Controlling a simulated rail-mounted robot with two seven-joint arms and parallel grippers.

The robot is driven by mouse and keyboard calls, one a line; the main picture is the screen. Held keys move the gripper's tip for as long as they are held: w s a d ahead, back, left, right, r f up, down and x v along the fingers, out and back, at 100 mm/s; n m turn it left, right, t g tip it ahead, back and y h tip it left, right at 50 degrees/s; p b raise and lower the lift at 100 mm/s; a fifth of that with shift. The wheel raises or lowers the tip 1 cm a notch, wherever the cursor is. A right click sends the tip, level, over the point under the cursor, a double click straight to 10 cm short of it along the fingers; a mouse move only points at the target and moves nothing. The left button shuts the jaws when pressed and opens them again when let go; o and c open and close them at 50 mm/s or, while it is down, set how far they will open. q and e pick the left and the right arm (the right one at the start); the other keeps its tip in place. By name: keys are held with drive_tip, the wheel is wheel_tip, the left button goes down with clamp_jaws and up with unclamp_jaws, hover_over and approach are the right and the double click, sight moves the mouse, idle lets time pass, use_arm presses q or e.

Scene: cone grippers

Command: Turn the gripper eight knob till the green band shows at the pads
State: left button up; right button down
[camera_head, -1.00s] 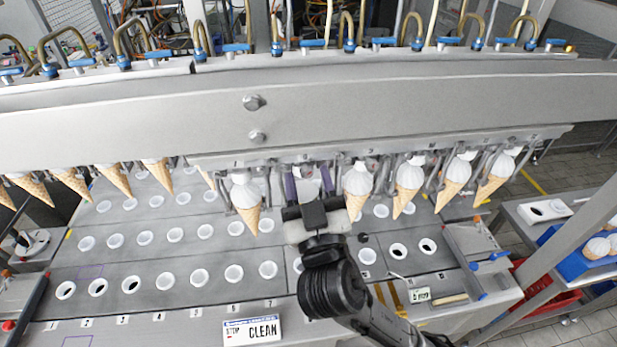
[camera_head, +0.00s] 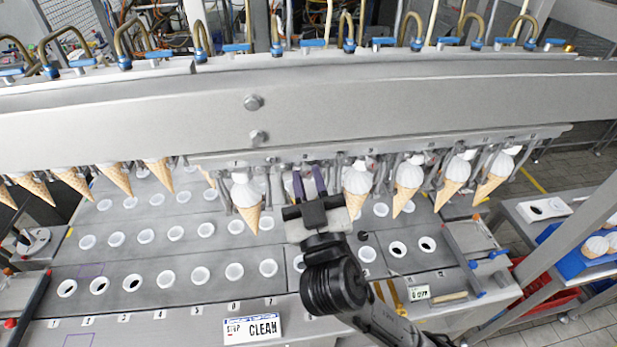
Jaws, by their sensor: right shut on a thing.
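My right gripper (camera_head: 309,172) reaches up to the cone-gripper rail, at the station with no cone between two held cones. Its two dark purple fingers point away from me and are close together, shut on the gripper eight knob. The knob itself is too small and covered by the fingers to make out, and I cannot see a green band or the pads there. A cone (camera_head: 246,205) hangs left of my gripper and another cone (camera_head: 355,190) hangs close on its right. My left gripper is out of view.
More cones hang along the rail (camera_head: 400,148) on both sides. Below lies a grey plate (camera_head: 130,255) with rows of white-rimmed holes. A CLEAN sign (camera_head: 252,329) stands at the front. A small display (camera_head: 419,293) sits front right. A blue tray (camera_head: 572,258) holds cones far right.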

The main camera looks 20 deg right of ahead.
drive_tip(key=n+p, duration=0.1)
drive_tip(key=n+y+p, duration=0.1)
drive_tip(key=shift+r+n, duration=0.3)
drive_tip(key=shift+d+f+n+y+p, duration=0.1)
drive_tip(key=shift+n+y+p, duration=0.2)
drive_tip(key=shift+n, duration=0.2)
drive_tip(key=shift+f+n, duration=0.15)
drive_tip(key=shift+n, duration=0.15)
drive_tip(key=c, duration=1)
unclamp_jaws()
